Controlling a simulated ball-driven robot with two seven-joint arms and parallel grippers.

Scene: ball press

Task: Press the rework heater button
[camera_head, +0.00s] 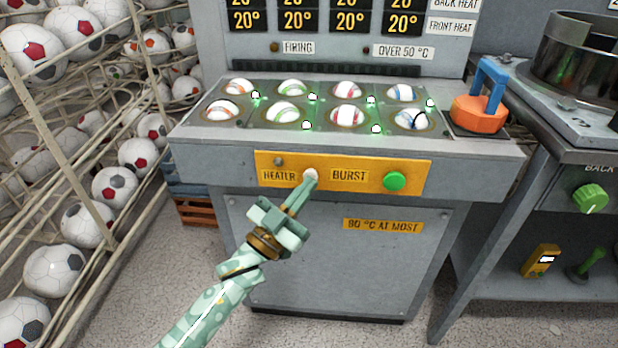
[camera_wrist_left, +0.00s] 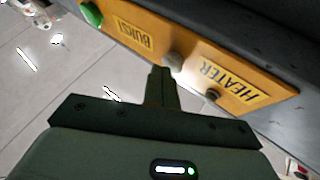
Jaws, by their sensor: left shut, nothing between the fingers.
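The yellow button panel (camera_head: 345,184) is on the front of the grey machine. Its HEATER label (camera_head: 279,176) stands left of a pale round button (camera_head: 311,174). A small dark lamp (camera_head: 278,161) sits above the label. My left gripper (camera_head: 306,185) is shut and empty, with its fingertips at the lower edge of the pale button. In the left wrist view, the fingertips (camera_wrist_left: 160,74) are just beside the grey-looking button (camera_wrist_left: 174,62); I cannot tell whether they touch it. My right gripper is not in view.
A green button (camera_head: 394,181) is right of the BURST label on the same panel. Several balls sit in the machine's top (camera_head: 240,142). A wire rack (camera_head: 75,150) of footballs stands left, and a bench (camera_head: 540,170) stands right. The floor in front is clear.

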